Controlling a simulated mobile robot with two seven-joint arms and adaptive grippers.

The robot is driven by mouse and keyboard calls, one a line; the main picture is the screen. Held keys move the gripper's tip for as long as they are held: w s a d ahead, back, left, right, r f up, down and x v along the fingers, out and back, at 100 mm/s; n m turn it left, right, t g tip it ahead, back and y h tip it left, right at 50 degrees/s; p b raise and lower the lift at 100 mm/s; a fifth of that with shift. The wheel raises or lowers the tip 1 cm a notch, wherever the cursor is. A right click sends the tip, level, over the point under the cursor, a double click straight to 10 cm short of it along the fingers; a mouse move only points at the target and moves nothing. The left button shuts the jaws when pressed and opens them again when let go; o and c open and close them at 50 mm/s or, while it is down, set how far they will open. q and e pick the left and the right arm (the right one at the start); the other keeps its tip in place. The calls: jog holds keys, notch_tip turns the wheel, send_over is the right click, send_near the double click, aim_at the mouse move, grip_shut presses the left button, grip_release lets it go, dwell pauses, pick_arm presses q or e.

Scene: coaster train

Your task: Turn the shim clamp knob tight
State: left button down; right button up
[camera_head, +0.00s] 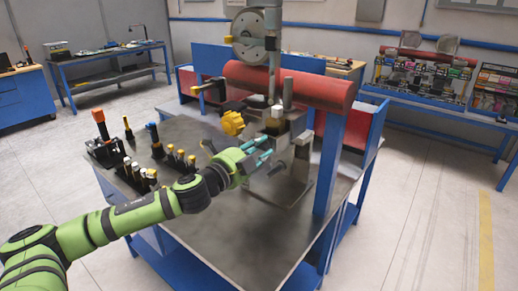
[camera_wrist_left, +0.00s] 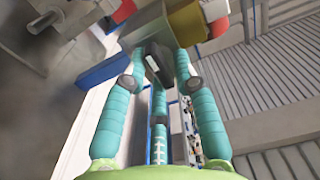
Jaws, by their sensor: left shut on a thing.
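My left gripper (camera_head: 264,153) reaches in from the left to the fixture (camera_head: 292,178) on the bench. In the left wrist view its teal fingers (camera_wrist_left: 157,75) close around a small dark piece (camera_wrist_left: 153,66), which looks like the shim clamp knob. This piece is below a yellowish block (camera_wrist_left: 185,28). In the head view the fingers largely hide the held piece. A yellow star-shaped knob (camera_head: 232,123) stands apart, just behind and left of the gripper. My right gripper is not in view.
A red horizontal cylinder (camera_head: 310,88) and a vertical column with a grey wheel (camera_head: 249,36) stand over the fixture. The steel bench top (camera_head: 225,240) is clear in front.

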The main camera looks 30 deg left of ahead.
pick_arm(q)
jog(key=shift+f, duration=0.4)
jog(key=c, duration=1.2)
grip_release()
jog(key=shift+o, duration=0.3)
jog(key=shift+r, duration=0.1)
jog(key=s, duration=1.2)
jog(key=shift+a, duration=0.45)
